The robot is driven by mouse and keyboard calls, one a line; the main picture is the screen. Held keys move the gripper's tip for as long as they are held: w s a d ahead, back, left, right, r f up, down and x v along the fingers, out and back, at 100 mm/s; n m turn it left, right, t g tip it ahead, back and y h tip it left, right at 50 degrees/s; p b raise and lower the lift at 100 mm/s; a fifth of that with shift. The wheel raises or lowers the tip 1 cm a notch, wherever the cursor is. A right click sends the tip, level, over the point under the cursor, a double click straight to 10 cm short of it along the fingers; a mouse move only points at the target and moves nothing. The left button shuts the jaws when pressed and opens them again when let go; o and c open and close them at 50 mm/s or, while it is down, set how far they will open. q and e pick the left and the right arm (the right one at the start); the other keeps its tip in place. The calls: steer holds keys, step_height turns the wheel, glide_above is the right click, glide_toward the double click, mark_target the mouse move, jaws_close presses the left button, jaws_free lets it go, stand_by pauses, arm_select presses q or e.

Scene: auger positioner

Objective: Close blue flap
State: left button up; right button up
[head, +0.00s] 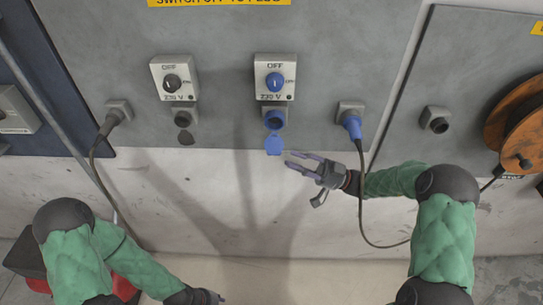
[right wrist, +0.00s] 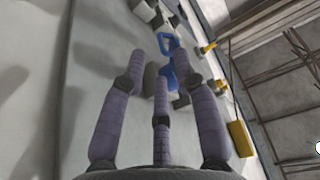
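The blue flap (head: 273,145) hangs down open below the blue socket (head: 274,119) on the grey wall panel. My right gripper (head: 290,160) is just right of the flap and slightly lower, with its fingers pointing left towards it. The fingers are spread and hold nothing. In the right wrist view, blue parts (right wrist: 180,62) show beyond and between the spread fingers (right wrist: 164,72); I cannot tell which one is the flap. My left gripper (head: 207,297) is low at the bottom edge, far from the flap, and its fingers are barely visible.
A blue-knobbed switch box (head: 275,78) sits above the socket. A black-knobbed switch box (head: 174,78) is to its left. A blue plug (head: 352,124) and its hanging cable are right of the flap. A brown cable reel (head: 515,112) is at far right. The wall below is clear.

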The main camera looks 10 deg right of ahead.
mark_target(272, 155)
steer(key=b+x, duration=0.1)
steer(key=x, duration=0.6)
steer(key=shift+a+r, duration=0.1)
steer(key=shift+a, duration=0.1)
